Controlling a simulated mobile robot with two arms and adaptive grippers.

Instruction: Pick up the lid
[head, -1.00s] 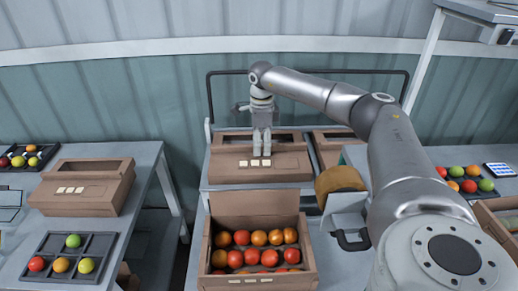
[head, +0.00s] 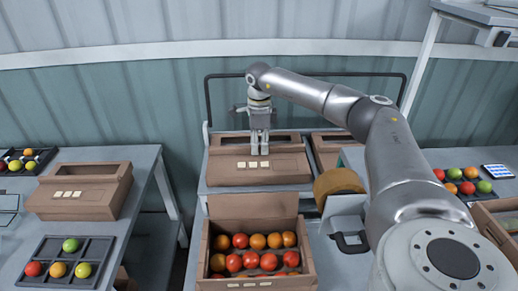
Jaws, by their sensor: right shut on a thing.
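My right gripper (head: 259,151) points down at the lid's front edge, near the middle, and is shut on the lid. The fingers hide part of the lid. The lid shows no clear gap above the carton. My left gripper is not in view.
An open carton (head: 210,255) of tomatoes stands in front, with a tape roll (head: 338,182) on its right. Another carton (head: 326,152) stands close behind my arm.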

